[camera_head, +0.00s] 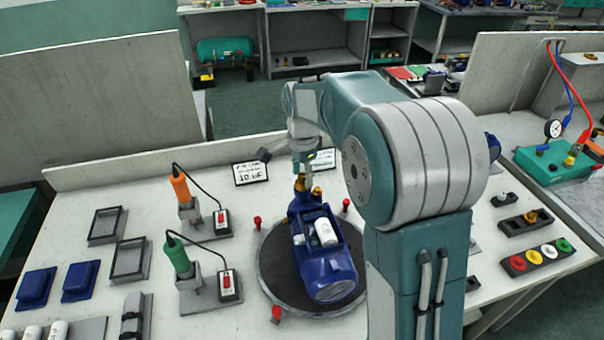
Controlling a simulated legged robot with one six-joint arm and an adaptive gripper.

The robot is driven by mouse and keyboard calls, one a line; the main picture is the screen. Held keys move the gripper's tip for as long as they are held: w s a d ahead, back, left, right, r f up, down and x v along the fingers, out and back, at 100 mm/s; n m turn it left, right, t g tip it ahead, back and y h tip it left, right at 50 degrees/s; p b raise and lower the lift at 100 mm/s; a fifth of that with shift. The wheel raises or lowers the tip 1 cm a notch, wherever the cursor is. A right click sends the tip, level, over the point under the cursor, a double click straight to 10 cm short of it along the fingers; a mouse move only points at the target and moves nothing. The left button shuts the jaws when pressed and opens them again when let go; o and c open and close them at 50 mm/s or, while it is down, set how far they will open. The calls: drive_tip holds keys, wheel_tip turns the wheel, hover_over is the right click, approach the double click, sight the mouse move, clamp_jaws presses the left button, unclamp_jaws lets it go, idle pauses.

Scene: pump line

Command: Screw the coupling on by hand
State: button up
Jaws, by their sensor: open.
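A blue pump (322,262) with a white cylinder on top stands on a round dark turntable (275,290). A brass fitting (300,184) stands upright at the pump's far end, with a smaller brass piece beside it. I cannot tell whether either is the coupling. Another brass part (531,216) sits in a dark holder at the right of the bench. My gripper (300,166) is open, pointing down just above the brass fitting at the pump's far end. Its fingertips are small, and I cannot tell whether they touch it.
An orange-handled tool (180,188) and a green-handled tool (179,258) stand in holders at left, cabled to switches. Red posts ring the turntable. A label card (251,173) stands behind. Coloured caps (540,256) fill a tray at right. My arm hides the bench right of the pump.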

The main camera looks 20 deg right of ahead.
drive_tip(key=n, duration=0.3)
idle(0.4)
clamp_jaws()
drive_tip(key=m, duration=0.3)
drive_tip(key=shift+m, duration=1.8)
